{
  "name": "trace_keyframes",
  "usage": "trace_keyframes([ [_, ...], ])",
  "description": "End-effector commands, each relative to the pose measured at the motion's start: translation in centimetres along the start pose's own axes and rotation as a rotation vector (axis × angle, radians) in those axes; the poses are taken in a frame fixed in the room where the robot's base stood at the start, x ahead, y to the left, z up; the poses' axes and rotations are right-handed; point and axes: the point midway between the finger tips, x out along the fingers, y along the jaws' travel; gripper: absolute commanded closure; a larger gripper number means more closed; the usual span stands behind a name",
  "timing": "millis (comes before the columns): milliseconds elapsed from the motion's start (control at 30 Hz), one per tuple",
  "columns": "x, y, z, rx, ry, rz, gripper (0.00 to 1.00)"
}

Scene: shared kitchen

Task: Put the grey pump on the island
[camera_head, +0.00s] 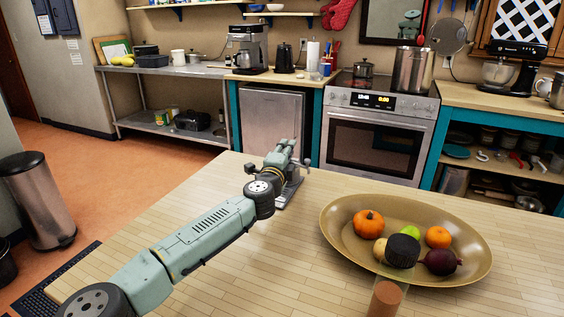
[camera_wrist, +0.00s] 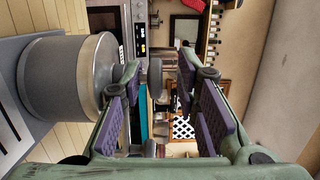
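The grey pump (camera_head: 291,192) stands on the wooden island top (camera_head: 220,270), near its far edge. My arm reaches over the island and partly hides the pump. My gripper (camera_head: 287,150) is at the pump's upper part. In the wrist view, which is turned sideways, the pump's metallic grey cylinder (camera_wrist: 65,78) and its flat base lie to the left of the fingers. My gripper (camera_wrist: 160,72) is open there, with a wide gap between its purple pads. A small dark grey rounded piece (camera_wrist: 155,78) shows in the gap; whether it touches a finger I cannot tell.
A wide brass bowl (camera_head: 335,245) with small pumpkins and other produce stands to the right on the island. A glass jar with a black lid (camera_head: 403,251) stands in front of it. The stove (camera_head: 375,140) and back counters lie beyond the island. The island's middle is clear.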

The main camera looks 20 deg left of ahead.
Motion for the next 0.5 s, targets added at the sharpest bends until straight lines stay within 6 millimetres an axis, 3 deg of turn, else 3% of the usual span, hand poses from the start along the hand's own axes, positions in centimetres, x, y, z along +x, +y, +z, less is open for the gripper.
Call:
trace_keyframes([
  [300,-6.7,0.4,0.1,0.001,-0.001,0.000,0.71],
  [500,-9.9,0.3,0.1,0.000,-0.002,0.000,0.71],
])
